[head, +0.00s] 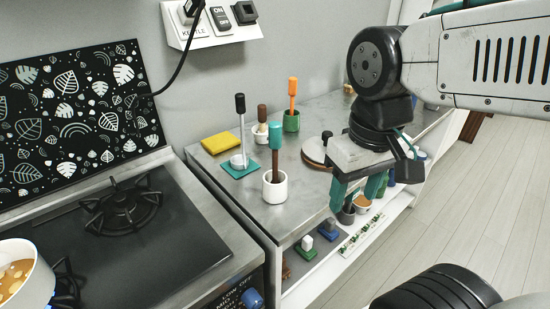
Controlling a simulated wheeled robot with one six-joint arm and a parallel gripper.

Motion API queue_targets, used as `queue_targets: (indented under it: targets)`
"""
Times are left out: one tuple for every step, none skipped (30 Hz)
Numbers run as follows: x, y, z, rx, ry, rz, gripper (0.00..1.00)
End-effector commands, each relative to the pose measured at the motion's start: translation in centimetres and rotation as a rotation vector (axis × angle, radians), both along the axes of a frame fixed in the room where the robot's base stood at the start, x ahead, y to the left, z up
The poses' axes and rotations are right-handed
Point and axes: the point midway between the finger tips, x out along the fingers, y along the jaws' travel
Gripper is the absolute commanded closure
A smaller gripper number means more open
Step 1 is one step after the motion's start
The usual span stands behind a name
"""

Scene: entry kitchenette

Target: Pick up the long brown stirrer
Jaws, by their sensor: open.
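Several stirrers stand upright in holders on the grey counter (225,190). One stirrer with a dark brown top (262,113) stands in a small white cup (260,136) toward the wall. Another, with a teal top and a brown lower shaft (275,164), stands in a white cup (275,190) nearer the front. I cannot tell for sure which is the long brown one. My gripper (357,200) has teal fingers pointing down, spread apart and empty. In the picture it is right of both cups, by the counter's right edge.
A black-topped stirrer (239,105) on a teal base and an orange stirrer (292,88) in a green cup (291,122) stand close by. A round brown item (315,151) lies left of my gripper. A yellow pad (219,142) and stove (130,240) are left.

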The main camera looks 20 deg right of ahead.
Motion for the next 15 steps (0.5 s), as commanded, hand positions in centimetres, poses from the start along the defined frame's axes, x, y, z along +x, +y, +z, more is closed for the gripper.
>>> queue_targets:
  targets:
    - [1.3,0.1,0.0,-0.001,0.028,0.007,0.46]
    - [2.2,0.2,0.1,-0.002,0.039,0.010,0.46]
    - [3.6,0.4,0.2,-0.002,0.052,0.012,0.46]
    - [4.8,0.5,0.3,-0.003,0.060,0.012,0.46]
    - [6.0,0.6,0.4,-0.004,0.066,0.012,0.46]
    - [7.7,0.8,0.6,-0.005,0.070,0.011,0.46]
    - [9.1,1.0,0.6,-0.006,0.072,0.010,0.46]
    - [10.4,1.1,0.6,-0.007,0.073,0.006,0.46]
    - [12.3,1.4,0.7,-0.008,0.072,0.001,0.46]
    - [13.7,1.5,0.6,-0.009,0.069,-0.002,0.46]
    - [15.0,1.7,0.6,-0.010,0.066,-0.006,0.46]
    - [16.8,1.9,0.6,-0.010,0.060,-0.013,0.46]
    - [18.0,2.1,0.6,-0.010,0.053,-0.018,0.46]
    - [19.2,2.2,0.6,-0.009,0.045,-0.022,0.46]
    - [20.7,2.4,0.6,-0.010,0.034,-0.029,0.46]
